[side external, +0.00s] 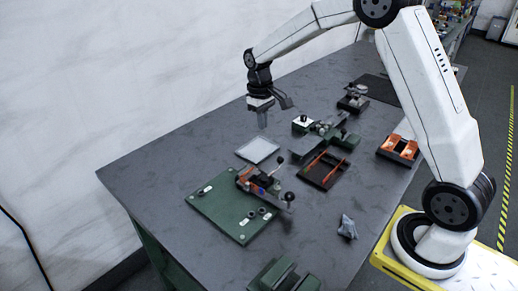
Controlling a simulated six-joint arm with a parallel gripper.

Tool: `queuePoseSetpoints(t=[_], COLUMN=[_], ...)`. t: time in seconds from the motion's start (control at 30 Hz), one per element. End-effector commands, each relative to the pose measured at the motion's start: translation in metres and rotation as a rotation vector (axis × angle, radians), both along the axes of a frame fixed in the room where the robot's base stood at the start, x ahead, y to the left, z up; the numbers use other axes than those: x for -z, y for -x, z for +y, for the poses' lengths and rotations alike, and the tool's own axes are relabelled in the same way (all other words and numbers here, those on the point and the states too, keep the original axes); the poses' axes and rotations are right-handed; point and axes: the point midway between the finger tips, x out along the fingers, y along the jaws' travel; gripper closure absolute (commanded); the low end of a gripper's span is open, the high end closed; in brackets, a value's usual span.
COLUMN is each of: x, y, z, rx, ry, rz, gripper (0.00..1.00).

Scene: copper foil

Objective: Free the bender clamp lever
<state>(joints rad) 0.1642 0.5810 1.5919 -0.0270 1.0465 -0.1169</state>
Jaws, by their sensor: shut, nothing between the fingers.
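A green baseplate (215,212) lies at the front of the grey bench. It bears an orange and dark device with a grey arm and black ball knobs, which looks like the bender (262,183). One black ball-ended lever (278,173) sticks up at its back right; I cannot tell whether it is the clamp lever, or its state. My gripper (264,122) hangs above the bench behind the device, pointing down, shut and empty. It is well apart from the device and touches nothing.
A pale square sheet (257,150) lies behind the baseplate. A dark tray with orange strips (324,170) and a green-based machine (340,138) stand to the right. The bench's left end is clear.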

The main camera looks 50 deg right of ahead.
Motion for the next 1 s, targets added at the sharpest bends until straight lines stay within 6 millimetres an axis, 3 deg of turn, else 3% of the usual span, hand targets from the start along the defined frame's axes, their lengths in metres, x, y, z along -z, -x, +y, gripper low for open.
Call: queuePoseSetpoints(t=[0.4, 1.0], x=[0.001, 0.001], y=[-0.037, -0.045], z=[-0.035, -0.046], rx=[0.017, 0.021], ry=[-0.013, -0.019], rz=[0.095, 0.127], gripper=[1.00, 1.00])
